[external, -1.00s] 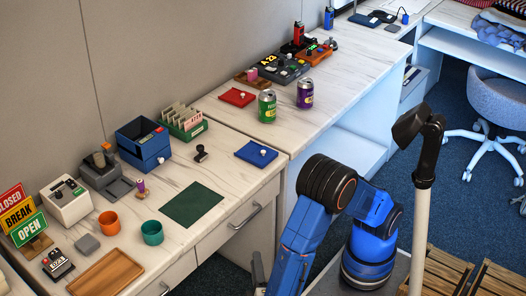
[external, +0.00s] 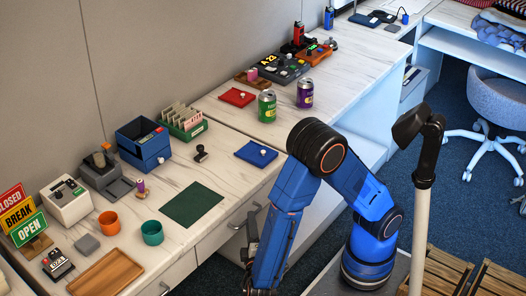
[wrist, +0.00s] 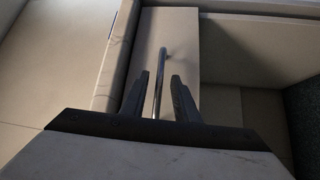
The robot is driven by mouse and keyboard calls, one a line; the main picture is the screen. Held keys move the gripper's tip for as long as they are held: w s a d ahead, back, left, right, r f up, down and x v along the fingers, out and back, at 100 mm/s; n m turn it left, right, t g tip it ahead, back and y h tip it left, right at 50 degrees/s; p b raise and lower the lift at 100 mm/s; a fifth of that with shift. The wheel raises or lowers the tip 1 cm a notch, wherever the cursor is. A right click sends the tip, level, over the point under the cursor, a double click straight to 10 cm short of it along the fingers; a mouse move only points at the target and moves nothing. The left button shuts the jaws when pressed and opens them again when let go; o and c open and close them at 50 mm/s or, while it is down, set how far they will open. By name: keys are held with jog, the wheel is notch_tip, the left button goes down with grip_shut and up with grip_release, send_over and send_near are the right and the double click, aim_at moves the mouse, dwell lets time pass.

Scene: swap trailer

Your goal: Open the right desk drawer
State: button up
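The right desk drawer (external: 212,240) is a pale front under the desk top, and it looks shut. Its metal bar handle (external: 236,221) is partly hidden by my gripper in the external view. In the wrist view the handle (wrist: 162,75) runs lengthwise between my two dark fingers, on the drawer front (wrist: 182,40). My gripper (wrist: 158,88) is open, with a gap showing between each finger and the bar. In the external view my gripper (external: 251,228) is small and dark, close in front of the handle.
A left drawer handle (external: 165,288) shows at the bottom edge. The desk top holds a green mat (external: 192,204), a teal cup (external: 152,232), an orange cup (external: 109,222) and a wooden tray (external: 106,274). A wooden pallet (external: 480,280) lies at the lower right.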

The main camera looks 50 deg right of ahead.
jog(key=shift+w+d, duration=0.25)
jog(key=shift+c, duration=0.3)
grip_shut()
jog(key=s, duration=2.6)
jog(key=shift+s, duration=0.4)
jog(key=shift+o, duration=0.3)
grip_release()
